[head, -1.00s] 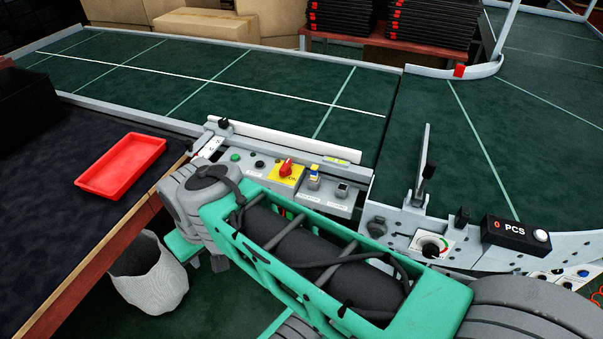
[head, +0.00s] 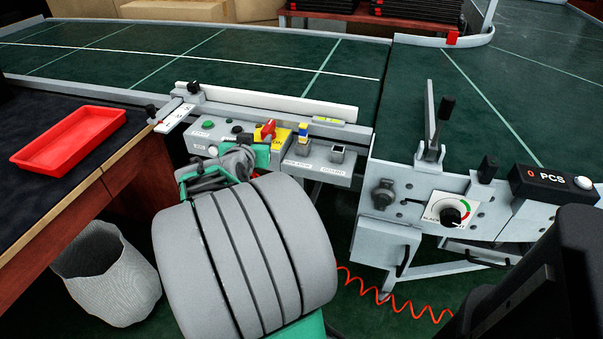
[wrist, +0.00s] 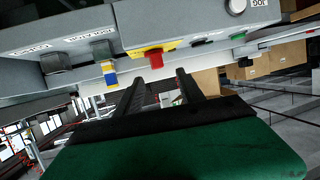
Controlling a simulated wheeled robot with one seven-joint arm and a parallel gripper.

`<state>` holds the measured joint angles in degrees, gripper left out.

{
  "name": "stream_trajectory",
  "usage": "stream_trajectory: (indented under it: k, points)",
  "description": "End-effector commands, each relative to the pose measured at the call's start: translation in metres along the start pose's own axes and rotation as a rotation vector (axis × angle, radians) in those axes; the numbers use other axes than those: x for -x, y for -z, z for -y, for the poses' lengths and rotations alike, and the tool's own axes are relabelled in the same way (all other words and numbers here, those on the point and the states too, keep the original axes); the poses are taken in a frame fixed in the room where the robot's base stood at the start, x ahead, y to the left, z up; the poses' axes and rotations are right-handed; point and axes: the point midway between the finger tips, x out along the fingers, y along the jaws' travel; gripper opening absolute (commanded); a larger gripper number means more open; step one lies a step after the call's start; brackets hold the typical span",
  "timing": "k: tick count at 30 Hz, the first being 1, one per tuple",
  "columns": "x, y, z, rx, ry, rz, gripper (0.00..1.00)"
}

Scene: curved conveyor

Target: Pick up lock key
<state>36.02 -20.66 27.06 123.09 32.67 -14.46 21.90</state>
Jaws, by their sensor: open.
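The grey control panel (head: 318,169) carries a red rotary knob (head: 267,129) on a yellow plate and a small blue-and-yellow piece (head: 303,133) to its right. Which part is the lock key I cannot tell for sure. The wrist view shows the panel upside down, with the red knob (wrist: 155,59) ahead of my gripper and the blue-and-yellow piece (wrist: 109,76) to the left. My gripper (wrist: 161,78) is open and empty, its fingertips just short of the red knob. In the head view my gripper (head: 238,160) is partly hidden by my wrist.
A red tray (head: 68,140) lies on the dark table at left, above a grey bin (head: 105,275). The green conveyor (head: 240,55) runs behind the panel. At right are a lever (head: 435,125), a dial (head: 450,212) and a PCS counter (head: 555,187).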

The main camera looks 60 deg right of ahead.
Motion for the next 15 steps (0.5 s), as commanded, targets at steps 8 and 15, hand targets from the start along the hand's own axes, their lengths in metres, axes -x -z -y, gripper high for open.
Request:
stream_trajectory:
  k: [8,15]
  points:
    - [-0.057,-0.015,-0.111,-0.025,-0.198,-0.322,0.45]
    - [-0.084,0.001,-0.117,-0.024,-0.200,-0.335,0.45]
